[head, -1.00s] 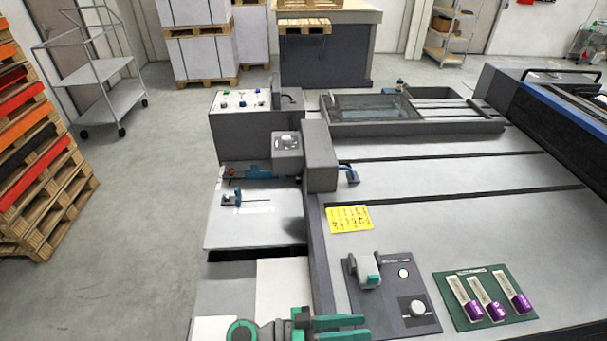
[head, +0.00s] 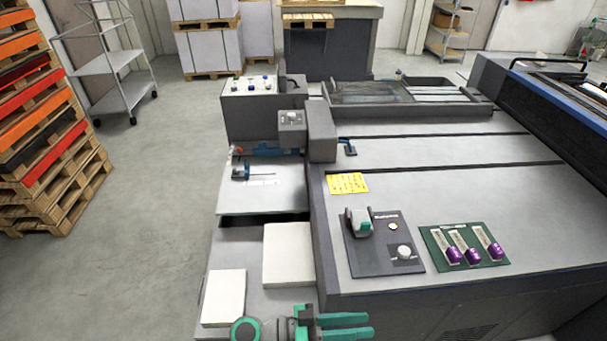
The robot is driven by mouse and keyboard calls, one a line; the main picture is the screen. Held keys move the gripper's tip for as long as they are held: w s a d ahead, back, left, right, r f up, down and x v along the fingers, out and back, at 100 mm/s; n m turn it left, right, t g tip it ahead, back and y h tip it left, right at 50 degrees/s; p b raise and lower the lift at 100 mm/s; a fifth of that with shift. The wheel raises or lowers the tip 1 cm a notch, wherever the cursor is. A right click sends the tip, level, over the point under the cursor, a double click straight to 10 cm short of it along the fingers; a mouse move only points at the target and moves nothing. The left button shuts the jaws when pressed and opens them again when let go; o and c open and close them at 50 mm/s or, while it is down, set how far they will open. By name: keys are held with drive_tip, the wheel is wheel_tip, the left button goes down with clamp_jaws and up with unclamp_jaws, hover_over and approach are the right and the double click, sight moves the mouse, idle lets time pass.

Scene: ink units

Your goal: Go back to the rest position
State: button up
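My gripper (head: 369,325) is at the bottom edge of the head view, with its two green fingers pointing right. A narrow gap shows between the fingers, and I see nothing held there. The gripper appears in front of the grey machine (head: 440,200), below its near edge in the picture. Part of the wrist is cut off by the bottom of the frame.
Two white paper stacks (head: 290,255) (head: 223,298) lie left of the machine's front. A control panel (head: 381,242) and a green holder (head: 462,246) with purple-ended tubes sit on top. Pallets (head: 45,150) stand left. Grey floor (head: 160,190) is clear between.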

wheel_tip(320, 180, down, 12)
drive_tip(key=r+n+t+y, duration=0.1)
drive_tip(key=n+t+y, duration=0.45)
drive_tip(key=n, duration=0.25)
drive_tip(key=s+a+f+n+t+y, duration=0.3)
drive_tip(key=s+a+f+n+y, duration=0.25)
drive_tip(key=s+f+y, duration=0.25)
drive_tip(key=s+a+r+t+y, duration=0.3)
drive_tip(key=s+a+r+y, duration=0.15)
drive_tip(key=s+a, duration=0.25)
drive_tip(key=s+r+m+t, duration=0.2)
drive_tip(key=s+r, duration=0.3)
drive_tip(key=r, duration=0.7)
drive_tip(key=shift+r+t, duration=0.25)
drive_tip(key=shift+t, duration=0.1)
drive_tip(key=shift+s+d, duration=0.1)
